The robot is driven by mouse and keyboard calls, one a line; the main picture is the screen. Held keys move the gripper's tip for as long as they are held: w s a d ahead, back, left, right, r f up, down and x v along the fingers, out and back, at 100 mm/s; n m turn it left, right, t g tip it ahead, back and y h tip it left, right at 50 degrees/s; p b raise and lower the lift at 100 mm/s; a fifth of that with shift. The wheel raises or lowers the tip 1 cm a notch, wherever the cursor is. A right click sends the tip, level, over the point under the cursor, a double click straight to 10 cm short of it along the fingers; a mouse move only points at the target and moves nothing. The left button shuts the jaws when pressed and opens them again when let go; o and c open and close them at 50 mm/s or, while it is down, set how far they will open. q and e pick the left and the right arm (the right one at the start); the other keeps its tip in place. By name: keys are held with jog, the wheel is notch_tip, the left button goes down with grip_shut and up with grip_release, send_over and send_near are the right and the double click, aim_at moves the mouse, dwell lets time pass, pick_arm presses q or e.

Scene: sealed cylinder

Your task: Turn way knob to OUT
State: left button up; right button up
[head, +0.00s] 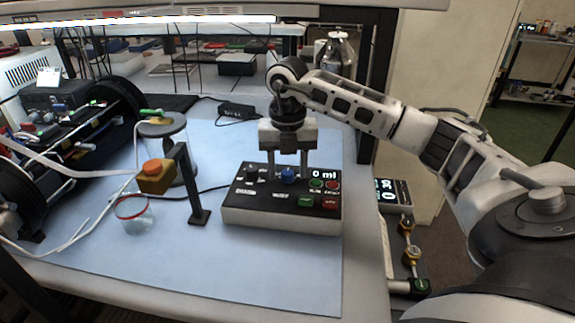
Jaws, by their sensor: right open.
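The control box (270,214) sits on the blue mat, with a dark top panel. A blue knob (288,177) stands near the panel's middle, and a dark knob (251,176) stands left of it. The labels are too small to read, so I cannot tell for sure which is the way knob or where it points. My right gripper (288,169) is open and points down, with one finger on each side of the blue knob. I cannot tell if the fingers touch it. My left gripper is not in view.
A black post (190,180) carries a yellow block with an orange top (153,168) left of the box. A clear cup (135,218) stands nearby. The front mat is clear.

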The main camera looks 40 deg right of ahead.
jog(key=c, duration=1)
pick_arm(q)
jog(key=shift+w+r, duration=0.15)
pick_arm(e)
jog(key=n, duration=0.7)
jog(key=shift+n+b, duration=0.3)
jog(key=n, duration=0.2)
jog(key=shift+r+n, duration=0.1)
jog(key=shift+n, duration=0.2)
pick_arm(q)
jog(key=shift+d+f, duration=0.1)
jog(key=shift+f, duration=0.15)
pick_arm(e)
jog(key=shift+n, duration=1.8)
jog(key=shift+w, duration=0.1)
